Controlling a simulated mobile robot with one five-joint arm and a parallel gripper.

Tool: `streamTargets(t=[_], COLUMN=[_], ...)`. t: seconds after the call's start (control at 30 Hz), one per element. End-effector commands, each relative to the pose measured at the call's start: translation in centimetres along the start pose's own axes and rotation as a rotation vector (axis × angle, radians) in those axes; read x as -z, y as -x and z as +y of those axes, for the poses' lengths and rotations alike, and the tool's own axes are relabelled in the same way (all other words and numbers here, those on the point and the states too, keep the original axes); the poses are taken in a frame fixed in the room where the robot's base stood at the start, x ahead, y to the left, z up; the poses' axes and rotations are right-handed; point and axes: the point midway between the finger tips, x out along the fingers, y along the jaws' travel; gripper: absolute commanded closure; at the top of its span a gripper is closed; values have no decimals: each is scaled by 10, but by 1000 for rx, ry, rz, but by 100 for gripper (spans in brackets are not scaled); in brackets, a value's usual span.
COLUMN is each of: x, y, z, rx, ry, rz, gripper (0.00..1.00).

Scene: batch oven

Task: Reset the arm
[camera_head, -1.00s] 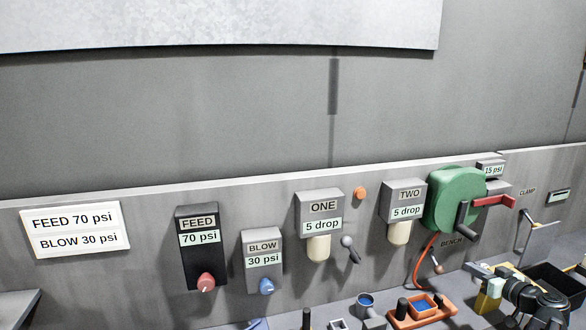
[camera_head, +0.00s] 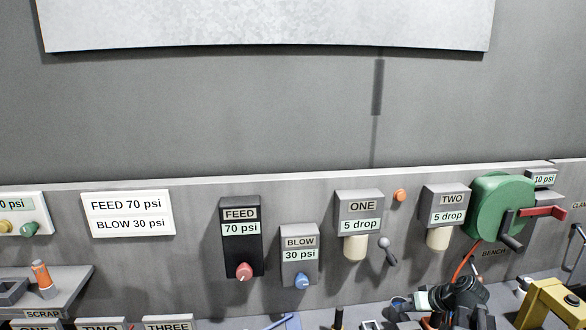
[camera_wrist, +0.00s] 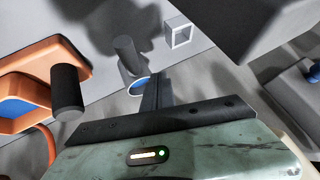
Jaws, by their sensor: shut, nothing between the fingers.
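My gripper shows in the wrist view (camera_wrist: 155,92), with its dark fingers closed together and nothing between them. Its scuffed green-grey body fills the bottom of that view. The fingers point over the bench top, towards a blue-rimmed round cup (camera_wrist: 138,88) and a dark peg (camera_wrist: 128,52). In the camera_head view my dark arm end is low at the right, below the green reel; its fingertips cannot be made out there.
A small square frame (camera_wrist: 179,33) lies beyond. The wall holds the feed unit (camera_head: 240,262), blow unit (camera_head: 299,266), droppers ONE (camera_head: 358,205) and TWO (camera_head: 445,197), and a green reel (camera_head: 495,200).

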Motion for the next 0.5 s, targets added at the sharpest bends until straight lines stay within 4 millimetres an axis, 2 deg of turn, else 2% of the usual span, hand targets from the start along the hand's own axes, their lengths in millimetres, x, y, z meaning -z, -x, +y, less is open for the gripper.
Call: streamTargets(t=[0.03,0.1,0.2,0.33,0.4,0.5], x=[-14,-33,-59,-87,-97,-110], y=[-25,-47,-68,-80,-82,-78], z=[-40,-76,-119,-162,-178,-187], rx=[-3,-41,-124,-266,-337,-394], ry=[-1,-22,-41,-54,-58,-71], rz=[-106,-230,-373,-501,-537,-574], gripper=[100,100,100,100,100,100])
